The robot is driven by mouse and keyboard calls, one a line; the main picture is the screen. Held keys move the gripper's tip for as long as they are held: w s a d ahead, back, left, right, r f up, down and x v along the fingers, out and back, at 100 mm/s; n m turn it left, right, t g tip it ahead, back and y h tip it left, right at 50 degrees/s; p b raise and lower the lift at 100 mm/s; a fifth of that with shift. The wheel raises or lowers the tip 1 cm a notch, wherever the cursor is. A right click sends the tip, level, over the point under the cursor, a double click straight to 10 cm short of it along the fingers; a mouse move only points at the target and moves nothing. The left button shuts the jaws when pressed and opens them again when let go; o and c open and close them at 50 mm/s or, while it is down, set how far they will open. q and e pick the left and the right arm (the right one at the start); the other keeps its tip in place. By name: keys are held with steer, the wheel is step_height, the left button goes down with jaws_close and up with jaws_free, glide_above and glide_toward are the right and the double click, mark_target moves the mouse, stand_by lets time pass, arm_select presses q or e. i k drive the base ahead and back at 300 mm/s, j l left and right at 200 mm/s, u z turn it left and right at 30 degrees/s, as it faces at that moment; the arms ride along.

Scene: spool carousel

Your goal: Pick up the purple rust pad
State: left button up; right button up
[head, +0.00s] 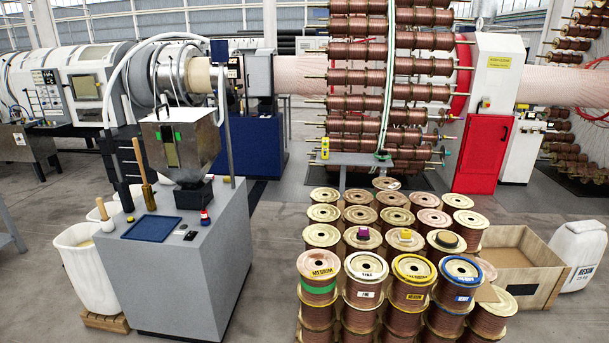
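A small purple pad (363,234), which looks like the rust pad, sits on top of a copper wire spool (362,245) in the middle of the grouped spools. It lies near the centre of the spool's pale top flange. Its fine shape is too small to tell. Neither of my grippers shows in the head view, and nothing is seen touching the pad.
Taller labelled spools (366,268) stand in front.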

mark_target(363, 233)
steer(key=i, duration=2.2)
steer(key=i+j+z, duration=0.15)
steer(key=i+z, duration=0.2)
steer(key=i, duration=0.2)
steer(key=i+j+z, duration=0.35)
steer(key=i, duration=0.2)
steer(key=i+j+z, duration=0.35)
steer(key=i, duration=0.15)
